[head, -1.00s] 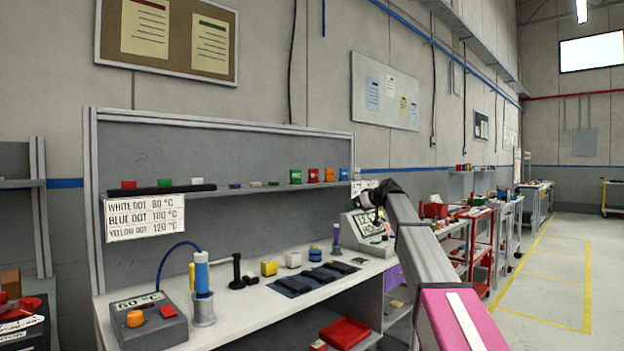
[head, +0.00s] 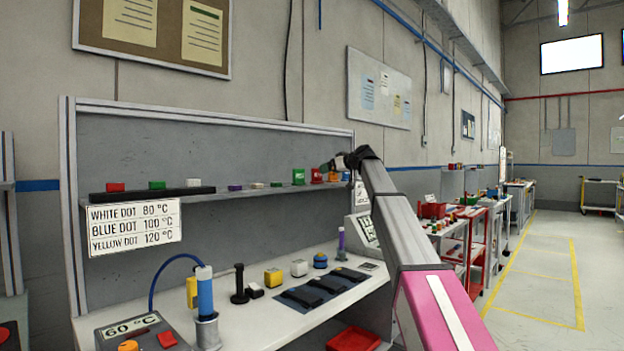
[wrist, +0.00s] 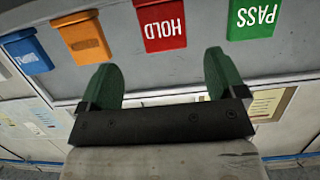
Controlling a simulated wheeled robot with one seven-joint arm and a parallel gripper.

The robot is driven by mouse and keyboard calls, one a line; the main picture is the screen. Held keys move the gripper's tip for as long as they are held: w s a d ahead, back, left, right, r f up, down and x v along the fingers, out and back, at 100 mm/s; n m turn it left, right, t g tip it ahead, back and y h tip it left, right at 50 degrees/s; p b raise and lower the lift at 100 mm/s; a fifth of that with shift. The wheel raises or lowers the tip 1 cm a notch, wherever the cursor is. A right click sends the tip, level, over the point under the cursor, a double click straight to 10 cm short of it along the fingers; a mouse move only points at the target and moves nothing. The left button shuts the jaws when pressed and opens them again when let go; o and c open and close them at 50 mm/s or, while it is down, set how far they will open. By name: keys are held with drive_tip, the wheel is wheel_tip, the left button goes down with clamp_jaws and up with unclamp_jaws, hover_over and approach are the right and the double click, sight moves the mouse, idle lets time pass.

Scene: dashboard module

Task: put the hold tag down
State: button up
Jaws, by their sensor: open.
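The red hold tag (head: 316,175), lettered HOLD, stands on the wall shelf between the green pass tag (head: 298,177) and an orange tag. In the wrist view, the hold tag (wrist: 162,24) appears upside down, just beyond my fingertips. My gripper (wrist: 160,68) is open with its green fingers wide apart, and nothing shows between them. The hold tag lies ahead of the gap, apparently apart from both fingers. In the head view my gripper (head: 334,165) is small and dark at shelf height, near the tags, and partly covers the orange one.
An orange tag (wrist: 85,38) and a blue tag (wrist: 28,50) stand beside the hold tag. The shelf (head: 262,190) also carries small blocks. Below, the bench (head: 240,320) holds a blue-handled tool (head: 205,295), a dark mat with black pieces (head: 322,289) and small blocks.

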sight(318, 173)
drive_tip(key=x, duration=0.4)
drive_tip(key=shift+w+a+f, duration=0.1)
drive_tip(key=shift+w+a, duration=0.15)
drive_tip(key=shift+w, duration=0.05)
drive_tip(key=shift+s+x, duration=0.25)
drive_tip(key=shift+x, duration=2.5)
drive_tip(key=shift+a+f, duration=0.15)
drive_tip(key=c, duration=1.1)
